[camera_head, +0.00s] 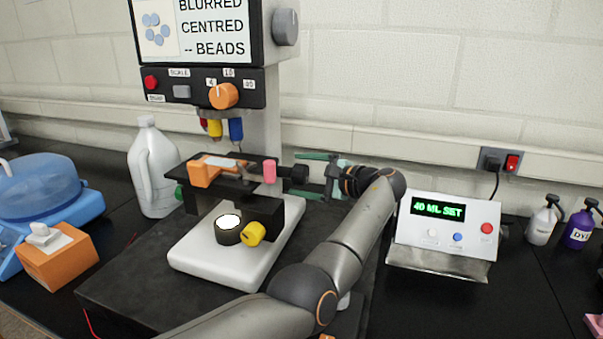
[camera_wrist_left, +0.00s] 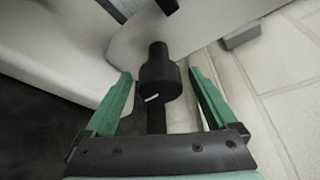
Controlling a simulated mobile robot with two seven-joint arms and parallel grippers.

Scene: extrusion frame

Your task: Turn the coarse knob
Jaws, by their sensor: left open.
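The microscope (camera_head: 205,255) has a white base and a dark stage. A black stepped knob (camera_head: 297,174) sticks out from its right side; I take it as the coarse knob, though no label shows. In the left wrist view the knob (camera_wrist_left: 158,75) has a wide part with a short white mark and a narrower end. My left gripper (camera_head: 313,174) is open, with its green fingers on either side of the knob. In the wrist view the left fingers (camera_wrist_left: 160,82) show gaps on both sides of it. My right gripper is not in view.
A yellow knob (camera_head: 252,233) sits low on the microscope's front. The screen (camera_head: 210,26) above reads "BLURRED CENTRED -- BEADS". A white jug (camera_head: 153,170) stands left. A control box (camera_head: 445,225) reading "40 ML SET" stands right of my arm, with bottles beyond.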

